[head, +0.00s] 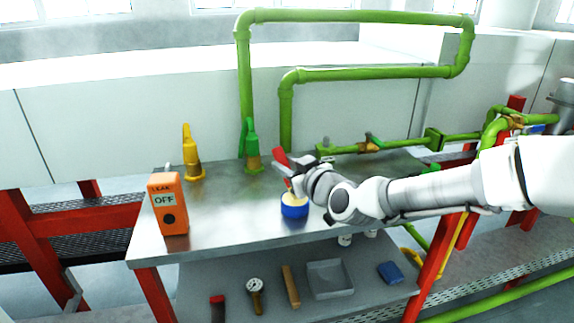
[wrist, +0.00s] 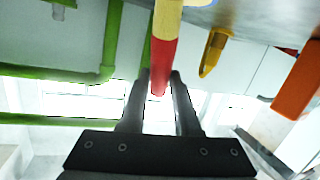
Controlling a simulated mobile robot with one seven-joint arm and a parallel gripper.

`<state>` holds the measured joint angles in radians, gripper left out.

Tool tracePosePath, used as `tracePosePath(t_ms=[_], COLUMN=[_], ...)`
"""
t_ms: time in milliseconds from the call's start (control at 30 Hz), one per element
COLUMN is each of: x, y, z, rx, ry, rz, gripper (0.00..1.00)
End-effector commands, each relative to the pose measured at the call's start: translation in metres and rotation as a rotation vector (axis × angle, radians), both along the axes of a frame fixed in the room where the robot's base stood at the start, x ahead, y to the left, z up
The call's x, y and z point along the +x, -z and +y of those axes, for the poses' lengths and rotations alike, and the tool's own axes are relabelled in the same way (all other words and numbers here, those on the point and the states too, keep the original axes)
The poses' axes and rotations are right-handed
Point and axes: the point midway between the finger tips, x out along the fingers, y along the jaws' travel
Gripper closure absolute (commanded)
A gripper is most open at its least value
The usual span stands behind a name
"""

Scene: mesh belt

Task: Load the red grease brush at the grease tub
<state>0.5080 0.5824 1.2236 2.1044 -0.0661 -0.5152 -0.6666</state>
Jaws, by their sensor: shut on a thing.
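My gripper (head: 296,168) is shut on the red grease brush (head: 281,158) above the bench. In the wrist view the red handle of the brush (wrist: 162,68) sits between the two fingers (wrist: 161,82), with a pale yellow part beyond it. The grease tub (head: 294,211) is a blue round pot with yellow contents, standing on the bench directly below my gripper. The lower end of the brush is at or just over the tub's mouth. I cannot tell whether it touches the grease.
An orange box (head: 168,205) reading LEAK OFF stands at the bench's left. Green pipes (head: 360,74) run behind. The lower shelf holds a gauge (head: 255,290), a tray (head: 330,290) and other items.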

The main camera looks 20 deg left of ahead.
Motion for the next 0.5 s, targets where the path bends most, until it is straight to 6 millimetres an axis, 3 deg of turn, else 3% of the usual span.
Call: tracePosePath(t_ms=[500], x=[-0.0006], y=[-0.0008], z=[-0.0008], rx=[-0.004], ry=[0.0], rz=[0.008], gripper=[1.0])
